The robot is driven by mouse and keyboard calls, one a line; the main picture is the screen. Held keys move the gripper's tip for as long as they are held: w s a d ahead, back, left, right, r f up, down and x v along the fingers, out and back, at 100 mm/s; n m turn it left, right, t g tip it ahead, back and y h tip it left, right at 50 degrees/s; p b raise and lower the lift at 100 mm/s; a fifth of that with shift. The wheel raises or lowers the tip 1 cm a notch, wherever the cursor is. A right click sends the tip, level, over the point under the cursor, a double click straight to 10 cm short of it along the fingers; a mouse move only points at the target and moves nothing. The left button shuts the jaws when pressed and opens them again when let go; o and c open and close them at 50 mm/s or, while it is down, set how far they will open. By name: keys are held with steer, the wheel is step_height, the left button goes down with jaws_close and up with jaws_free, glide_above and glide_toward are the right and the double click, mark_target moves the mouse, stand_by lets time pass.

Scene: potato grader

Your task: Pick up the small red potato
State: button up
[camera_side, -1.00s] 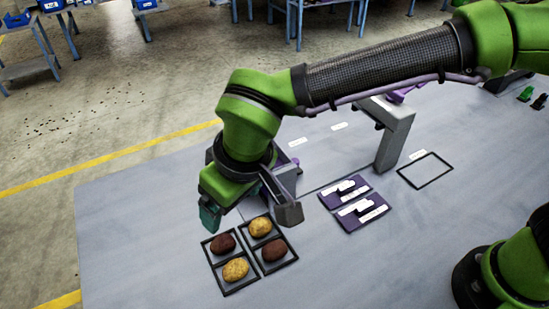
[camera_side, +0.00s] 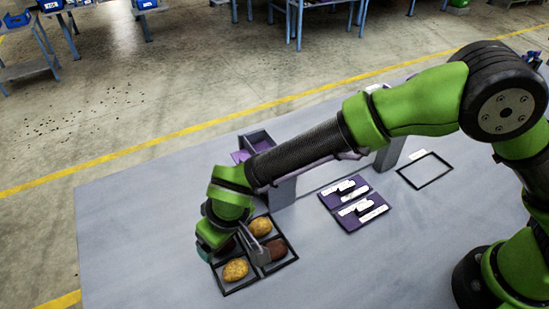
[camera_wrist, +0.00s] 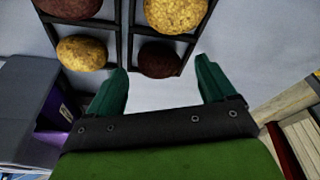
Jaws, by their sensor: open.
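The small red potato (camera_wrist: 160,58) lies in one cell of a black-framed four-cell grid (camera_wrist: 128,30). In the wrist view it sits just beyond my fingertips, roughly midway between them. My gripper (camera_wrist: 160,76) is open and empty, with its two teal fingers spread apart. In the side view, my gripper (camera_side: 212,250) is low over the left part of the grid and mostly hides this potato. A bigger red potato (camera_side: 274,249) is in the right cell. I cannot tell how high the fingertips are above the table.
A yellow potato (camera_side: 236,269) lies in the front cell and another (camera_side: 261,226) in the back cell. A grey bin with purple inside (camera_side: 258,141) stands behind the grid. Purple pads with white labels (camera_side: 357,201) lie to the right. The table's front left is clear.

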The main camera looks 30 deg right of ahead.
steer(key=shift+w+a+f, duration=0.1)
steer(key=shift+w+f, duration=0.05)
steer(key=shift+f, duration=0.45)
steer(key=c, duration=1.1)
steer(key=shift+r, duration=0.15)
